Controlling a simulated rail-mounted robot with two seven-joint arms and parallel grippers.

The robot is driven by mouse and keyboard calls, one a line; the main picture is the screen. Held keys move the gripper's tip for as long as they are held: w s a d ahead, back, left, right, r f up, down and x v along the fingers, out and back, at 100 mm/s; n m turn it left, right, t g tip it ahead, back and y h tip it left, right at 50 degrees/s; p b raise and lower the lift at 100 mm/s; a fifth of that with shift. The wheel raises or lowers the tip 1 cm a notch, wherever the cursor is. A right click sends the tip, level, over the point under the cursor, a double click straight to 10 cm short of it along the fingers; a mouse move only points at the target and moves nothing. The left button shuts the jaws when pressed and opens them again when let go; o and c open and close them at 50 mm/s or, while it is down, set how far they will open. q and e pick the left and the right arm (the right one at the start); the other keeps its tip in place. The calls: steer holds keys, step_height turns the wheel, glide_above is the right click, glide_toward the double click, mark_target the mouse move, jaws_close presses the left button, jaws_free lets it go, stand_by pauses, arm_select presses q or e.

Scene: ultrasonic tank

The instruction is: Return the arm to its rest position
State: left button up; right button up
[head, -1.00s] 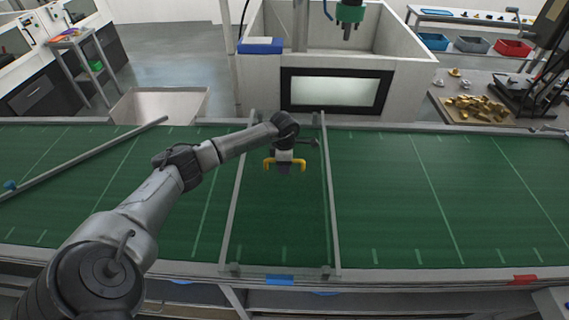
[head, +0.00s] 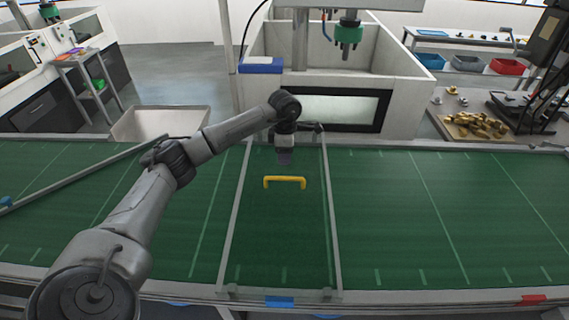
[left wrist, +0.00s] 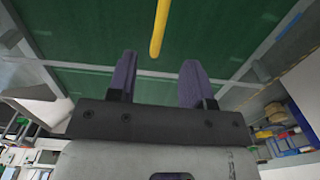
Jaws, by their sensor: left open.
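My left arm comes in from the left over the green conveyor belt (head: 380,215). My left gripper (head: 285,160) is open and empty above the belt, between two grey rails. In the left wrist view the two purple fingers of the left gripper (left wrist: 158,62) stand apart with nothing between them. A yellow handle (head: 284,181) shows just below the gripper in the head view, with a visible gap. The yellow bar also shows in the left wrist view (left wrist: 159,28), beyond the fingertips. What the handle is fixed to is unclear. My right gripper is not in view.
A white tank enclosure with a dark-framed window (head: 338,110) stands behind the belt. A green-collared fixture (head: 348,34) hangs over it. A grey bar (head: 80,172) crosses the belt at left. A tray of brass parts (head: 475,127) is at back right. The belt's right side is clear.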

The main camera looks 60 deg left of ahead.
arm_select(q)
steer(key=shift+r, duration=0.55)
